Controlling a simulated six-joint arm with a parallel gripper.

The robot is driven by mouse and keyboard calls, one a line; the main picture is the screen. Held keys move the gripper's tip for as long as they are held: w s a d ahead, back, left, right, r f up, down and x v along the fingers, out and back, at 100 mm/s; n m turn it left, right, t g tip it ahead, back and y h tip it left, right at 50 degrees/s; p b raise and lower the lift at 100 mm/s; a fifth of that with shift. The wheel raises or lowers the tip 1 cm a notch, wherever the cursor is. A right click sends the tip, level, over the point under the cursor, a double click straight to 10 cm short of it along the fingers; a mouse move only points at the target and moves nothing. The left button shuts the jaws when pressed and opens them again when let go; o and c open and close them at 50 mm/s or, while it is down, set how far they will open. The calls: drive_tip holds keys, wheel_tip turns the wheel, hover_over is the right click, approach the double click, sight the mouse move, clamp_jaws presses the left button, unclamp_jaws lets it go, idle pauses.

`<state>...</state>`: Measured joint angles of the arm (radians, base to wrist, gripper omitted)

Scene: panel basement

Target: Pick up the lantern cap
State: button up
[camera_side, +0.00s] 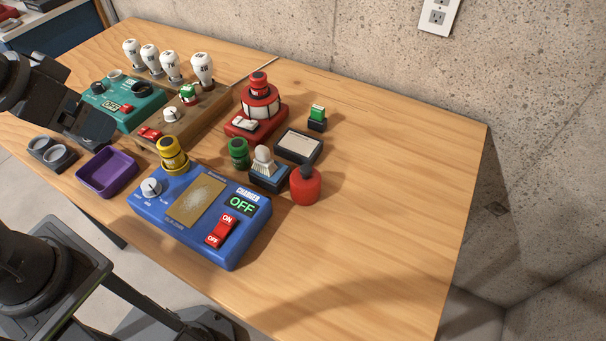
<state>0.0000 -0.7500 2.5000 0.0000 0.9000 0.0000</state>
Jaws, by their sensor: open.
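A red lantern (261,104) with a pale glass band stands on a red base with a white switch, near the middle of the table. Its top is red with a small red piece on it. A separate red domed piece with a dark top (305,186) stands upright on the table, right of the blue charger. I cannot tell for sure which of these red pieces is the lantern cap. My gripper (97,132) is at the left, over the table between the teal box and the purple tray, well apart from both red pieces. It is open; its fingertips are hard to make out.
A blue charger (152,207) reading OFF, a purple tray (84,178), a teal box (124,124) and a wooden bulb stand (206,112) crowd the left. The right is clear.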

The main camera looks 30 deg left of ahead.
drive_tip(key=m+g, duration=0.6)
drive_tip(key=m, duration=1.4)
hover_over(306, 168)
wheel_tip(306, 168, down, 5)
drive_tip(key=f, duration=0.8)
drive_tip(key=shift+w+d+f, duration=0.1)
drive_tip(key=shift+w+d, duration=0.1)
drive_tip(key=shift+w, duration=0.1)
drive_tip(key=shift+s+a+f, duration=0.1)
drive_tip(key=shift+s+f, duration=0.1)
drive_tip(key=shift+f, duration=1.25)
drive_tip(key=shift+s+a+f, duration=0.1)
drive_tip(key=shift+s+f, duration=0.05)
drive_tip(key=shift+f, duration=1.25)
drive_tip(key=shift+c, duration=0.2)
